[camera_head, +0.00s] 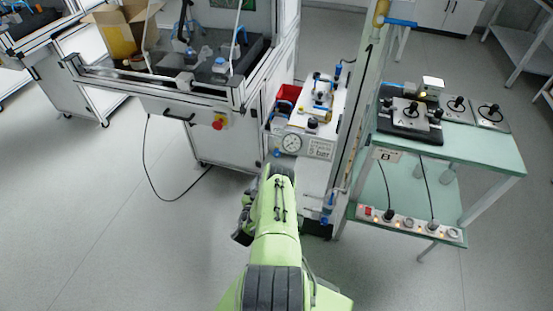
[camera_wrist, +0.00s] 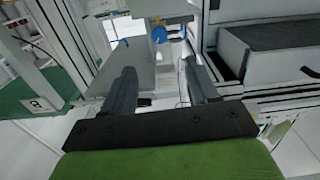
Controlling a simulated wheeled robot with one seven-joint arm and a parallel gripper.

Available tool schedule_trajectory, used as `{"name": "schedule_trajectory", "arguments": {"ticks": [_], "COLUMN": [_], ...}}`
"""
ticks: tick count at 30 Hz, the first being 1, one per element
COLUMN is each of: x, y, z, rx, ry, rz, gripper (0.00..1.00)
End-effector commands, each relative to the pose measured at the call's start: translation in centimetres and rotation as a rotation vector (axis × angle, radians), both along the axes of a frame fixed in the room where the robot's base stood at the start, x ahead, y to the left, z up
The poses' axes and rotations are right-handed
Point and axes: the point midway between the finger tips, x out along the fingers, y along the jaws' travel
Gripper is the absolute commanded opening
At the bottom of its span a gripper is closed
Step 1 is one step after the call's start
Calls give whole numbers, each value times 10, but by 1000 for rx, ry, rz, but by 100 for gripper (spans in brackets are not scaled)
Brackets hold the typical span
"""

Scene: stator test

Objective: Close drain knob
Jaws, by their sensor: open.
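My gripper (camera_wrist: 159,72) has its two dark fingers apart with nothing between them. In the wrist view, a round blue knob (camera_wrist: 158,33) on a pale fitting is beyond the fingertips, roughly in line with the gap and apart from them. A smaller blue part (camera_wrist: 187,29) is just to its right. In the head view, my gripper (camera_head: 241,236) is low, left of my green arm. Blue parts (camera_head: 327,210) show on the lower right of the white pressure unit (camera_head: 311,172). I cannot tell for sure which blue part is the drain knob.
A pressure gauge (camera_head: 291,143) and a "5 bar" label are on the unit's front. A green-topped table (camera_head: 470,155) with black devices stands to the right. A framed workstation (camera_head: 180,125) stands to the left. The floor (camera_head: 100,230) at left is mostly clear, with a black cable.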

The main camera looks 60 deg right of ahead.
Motion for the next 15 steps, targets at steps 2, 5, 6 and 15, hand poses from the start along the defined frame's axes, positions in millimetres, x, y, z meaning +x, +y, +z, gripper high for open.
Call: {"name": "schedule_trajectory", "arguments": {"ticks": [2,5,6,15], "x": [1,2,4,15], "y": [-7,-28,-38,-111], "z": [-8,-4,-4,-4], "rx": [-2,-4,-4,-2], "ry": [0,-2,-3,-3], "rz": [0,-6,-6,-6], "gripper": [59,59,59,59]}}
